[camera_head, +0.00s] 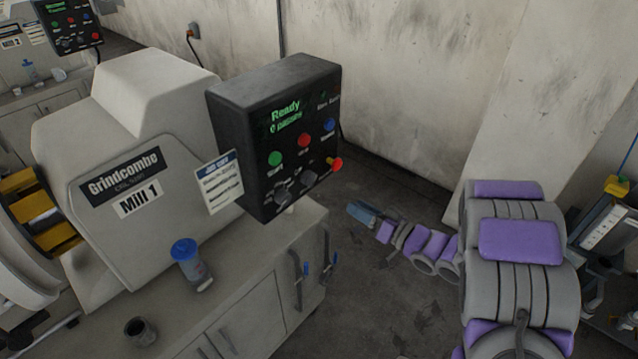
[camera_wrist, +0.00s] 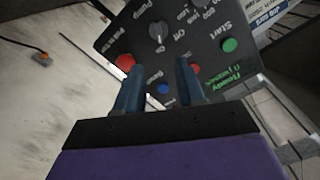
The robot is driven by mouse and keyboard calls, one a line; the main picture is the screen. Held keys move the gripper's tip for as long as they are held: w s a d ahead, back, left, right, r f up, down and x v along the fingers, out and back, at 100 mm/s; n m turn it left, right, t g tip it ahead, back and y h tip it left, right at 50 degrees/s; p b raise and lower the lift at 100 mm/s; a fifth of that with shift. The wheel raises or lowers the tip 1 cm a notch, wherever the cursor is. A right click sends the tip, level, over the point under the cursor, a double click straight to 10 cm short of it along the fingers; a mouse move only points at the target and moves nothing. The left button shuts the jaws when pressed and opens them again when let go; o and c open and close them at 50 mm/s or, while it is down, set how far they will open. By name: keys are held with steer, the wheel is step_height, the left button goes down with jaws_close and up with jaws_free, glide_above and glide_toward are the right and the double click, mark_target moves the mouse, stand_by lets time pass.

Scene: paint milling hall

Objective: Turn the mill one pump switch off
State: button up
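The Mill 1 control box (camera_head: 272,130) is dark, with a lit "Ready" display, coloured buttons and two dark rotary knobs low on its face. The right knob (camera_head: 308,178) sits beside a red mushroom button (camera_head: 336,163). In the wrist view the panel appears upside down. My gripper (camera_head: 360,213) is low to the right of the box. In the wrist view its blue fingers (camera_wrist: 157,66) are apart with nothing between them, and the knob lies beyond the gap.
The grey mill (camera_head: 125,190) stands on a cabinet (camera_head: 235,290) left of the box. A blue-lidded jar (camera_head: 190,262) and a dark cup (camera_head: 140,331) stand on the cabinet top. A white paper card (camera_head: 218,182) hangs at the box's left.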

mark_target(315, 180)
steer(key=b+x, duration=0.2)
steer(key=x, duration=1.1)
steer(key=shift+w+f, duration=0.1)
steer(key=shift+w+a+b, duration=0.25)
steer(key=shift+w+b, duration=0.15)
steer(key=shift+w, duration=0.15)
steer(key=shift+a, duration=0.1)
steer(key=shift+a, duration=0.2)
steer(key=shift+c, duration=1.2)
jaws_close()
